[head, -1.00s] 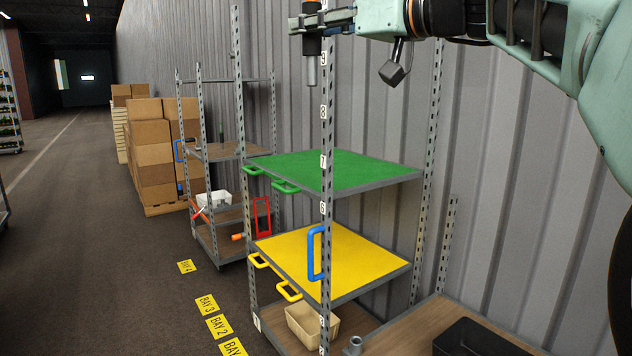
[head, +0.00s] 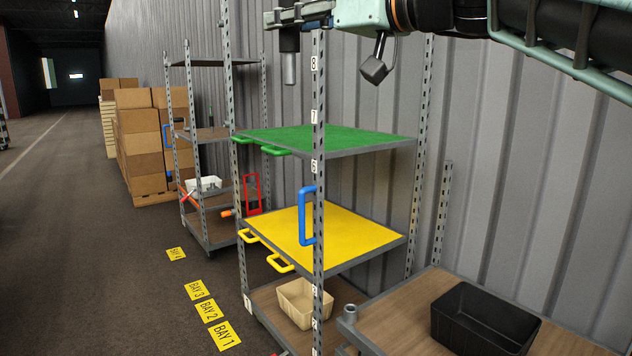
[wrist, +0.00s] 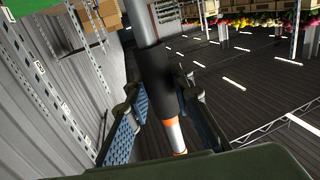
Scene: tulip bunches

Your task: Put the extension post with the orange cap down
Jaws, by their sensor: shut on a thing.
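The extension post is in my gripper. In the head view it hangs upright at the top, with a dark sleeve (head: 289,40) and a thinner grey lower end (head: 290,68); its top is out of frame. In the wrist view the post (wrist: 158,84) shows a black sleeve between my fingers, a grey tube on the far side, and an orange and white part close to the camera. My gripper (wrist: 166,95) is shut on the black sleeve. In the head view my gripper (head: 297,17) is partly cut off by the top edge. The post's lower end is in the air.
A rack with a green shelf (head: 325,139) and a yellow shelf (head: 345,232) stands below, its perforated upright (head: 318,185) close to the post. A wooden deck (head: 395,315) with a black bin (head: 485,318) and a short open corner tube (head: 350,313) is at front right.

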